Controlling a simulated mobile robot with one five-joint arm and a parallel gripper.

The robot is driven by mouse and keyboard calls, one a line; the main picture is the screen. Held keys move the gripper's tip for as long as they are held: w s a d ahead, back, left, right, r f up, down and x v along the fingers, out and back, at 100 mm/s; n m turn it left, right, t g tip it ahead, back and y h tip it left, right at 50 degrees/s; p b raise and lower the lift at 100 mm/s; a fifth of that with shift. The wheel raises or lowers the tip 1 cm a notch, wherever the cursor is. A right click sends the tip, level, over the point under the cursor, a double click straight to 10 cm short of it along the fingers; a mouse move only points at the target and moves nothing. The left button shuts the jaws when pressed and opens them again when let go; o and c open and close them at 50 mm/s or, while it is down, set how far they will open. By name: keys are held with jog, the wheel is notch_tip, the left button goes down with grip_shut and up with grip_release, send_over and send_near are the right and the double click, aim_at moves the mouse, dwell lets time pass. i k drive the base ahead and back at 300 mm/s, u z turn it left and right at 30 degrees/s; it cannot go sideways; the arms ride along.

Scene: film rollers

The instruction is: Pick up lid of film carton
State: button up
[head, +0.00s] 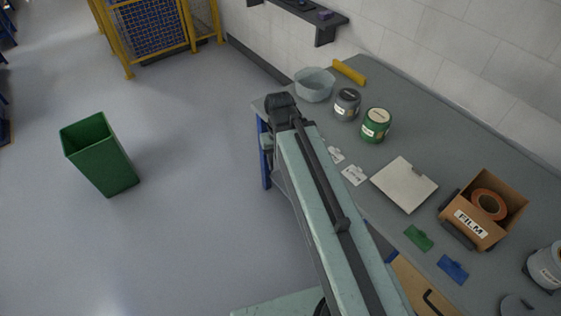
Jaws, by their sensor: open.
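The film carton (473,227) is a brown box with a white FILM label, standing on the grey bench at the right. Its top is open and an orange-rimmed roll (488,204) shows inside. A flat, pale, square piece (404,184) that looks like the lid lies on the bench just left of the carton, apart from it. My arm crosses the middle of the view, to the left of this piece, and ends at a dark joint over the bench's left end. My gripper cannot be made out; it is hidden behind or below the arm.
On the bench (440,125) are a green tin (376,125), a grey tin (346,104), a clear bowl (314,86), a yellow bar (349,72), green (418,238) and blue (453,269) flat pieces. A green bin (100,155) stands on open floor.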

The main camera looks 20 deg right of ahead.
aim_at(401, 181)
jog(key=z, duration=1.5)
